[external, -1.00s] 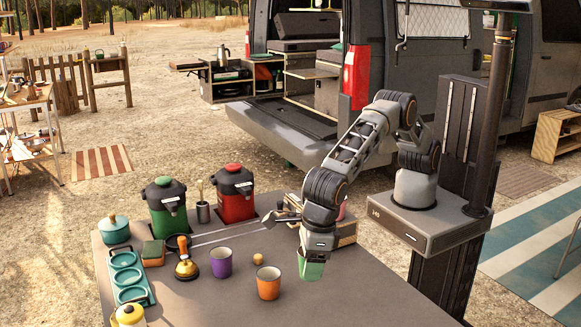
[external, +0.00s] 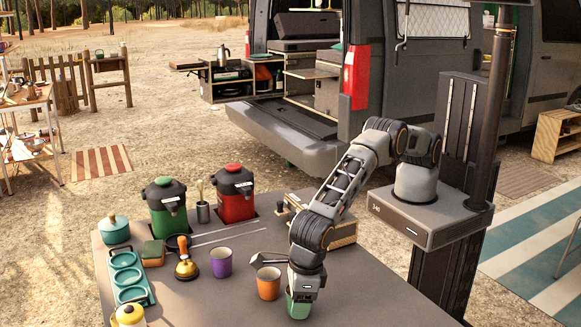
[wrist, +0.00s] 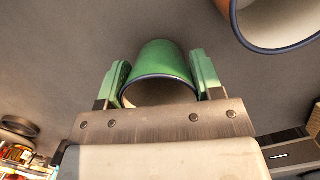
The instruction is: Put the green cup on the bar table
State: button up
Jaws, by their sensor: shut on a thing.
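The green cup (external: 299,308) is upright in the external view, at the near right part of the grey table (external: 215,305). My gripper (external: 302,291) points down and is shut on it. In the wrist view the two green fingers of my gripper (wrist: 160,78) press on both sides of the green cup (wrist: 163,60), with its dark rim towards the camera. I cannot tell whether its base touches the table. An orange cup (external: 268,284) stands just left of it, and its dark rim shows at the top right of the wrist view (wrist: 236,25).
A purple cup (external: 221,263), a brass bell-like item (external: 186,268) and a teal tray (external: 128,275) stand further left. Green (external: 168,208) and red (external: 235,195) dispensers and a wooden box (external: 343,233) line the back. The table is bare in front of the orange and purple cups.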

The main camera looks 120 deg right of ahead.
jog(key=shift+f, duration=0.2)
jog(key=o, duration=1)
jog(key=shift+r, duration=0.15)
